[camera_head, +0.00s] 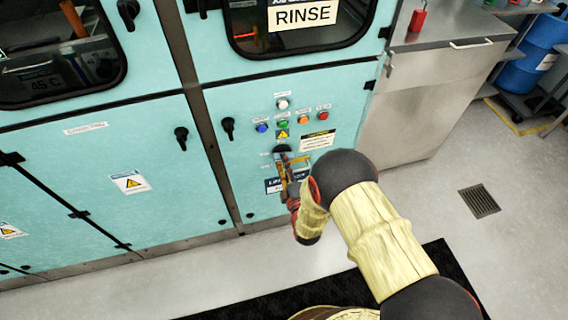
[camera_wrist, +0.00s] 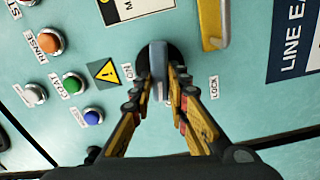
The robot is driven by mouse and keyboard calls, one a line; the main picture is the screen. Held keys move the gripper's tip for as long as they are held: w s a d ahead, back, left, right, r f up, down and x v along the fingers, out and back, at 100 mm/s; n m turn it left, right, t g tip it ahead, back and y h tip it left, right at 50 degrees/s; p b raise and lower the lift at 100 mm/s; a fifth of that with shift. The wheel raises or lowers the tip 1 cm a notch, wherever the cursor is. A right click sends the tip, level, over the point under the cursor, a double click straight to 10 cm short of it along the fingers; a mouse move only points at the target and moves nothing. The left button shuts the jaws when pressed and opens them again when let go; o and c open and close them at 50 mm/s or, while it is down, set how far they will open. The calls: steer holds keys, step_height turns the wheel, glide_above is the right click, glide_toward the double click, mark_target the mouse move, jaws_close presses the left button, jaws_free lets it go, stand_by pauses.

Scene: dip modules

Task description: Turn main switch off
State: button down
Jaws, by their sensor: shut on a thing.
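The main switch shows in the wrist view as a black round base with a grey lever (camera_wrist: 158,58) on the light-blue panel. My gripper (camera_wrist: 159,82) has its two fingers on either side of the lever, shut on it. In the wrist picture the lever stands roughly upright, between an ON label on its left and a LOCK label on its right.
Blue (camera_wrist: 93,117), green (camera_wrist: 73,84), orange (camera_wrist: 49,41) and white (camera_wrist: 35,93) buttons sit near the switch. A yellow bar (camera_wrist: 213,40) is beside it. A metal cabinet (camera_head: 425,110) stands to the right. Open floor lies in front.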

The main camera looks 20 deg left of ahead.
steer(key=shift+a+n, duration=0.1)
steer(key=shift+n, duration=1)
steer(key=c, duration=1.7)
jaws_free()
steer(key=shift+f, duration=0.1)
steer(key=shift+s, duration=0.1)
steer(key=v, duration=1.2)
